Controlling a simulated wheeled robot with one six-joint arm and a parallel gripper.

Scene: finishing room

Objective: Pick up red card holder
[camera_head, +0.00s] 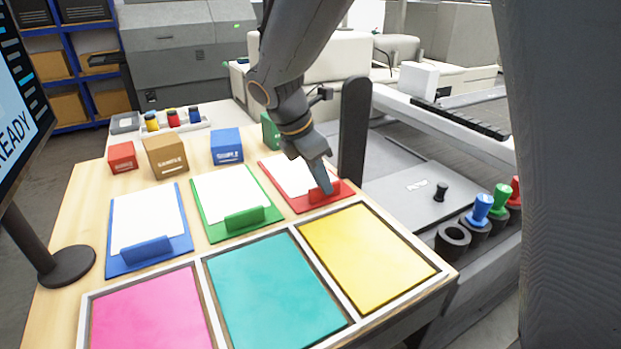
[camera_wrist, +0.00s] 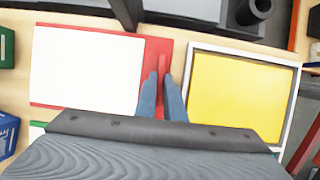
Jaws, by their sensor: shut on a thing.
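The red card holder (camera_head: 326,192) stands on the front edge of a red board with a white sheet (camera_head: 290,175), at the right end of a row of three boards. My gripper (camera_head: 323,183) reaches down over it from above. In the wrist view, the red card holder (camera_wrist: 162,90) is a narrow upright strip between the two blue-grey fingers of my gripper (camera_wrist: 162,92), which are shut on it. The holder appears to be still at the board; whether it is lifted at all I cannot tell.
Green (camera_head: 244,217) and blue (camera_head: 146,250) holders stand on the boards to the left. A white-framed tray with pink, teal and yellow (camera_head: 365,255) panels lies in front. A dark upright post (camera_head: 353,130) stands close right of my gripper. Small boxes (camera_head: 166,154) stand behind.

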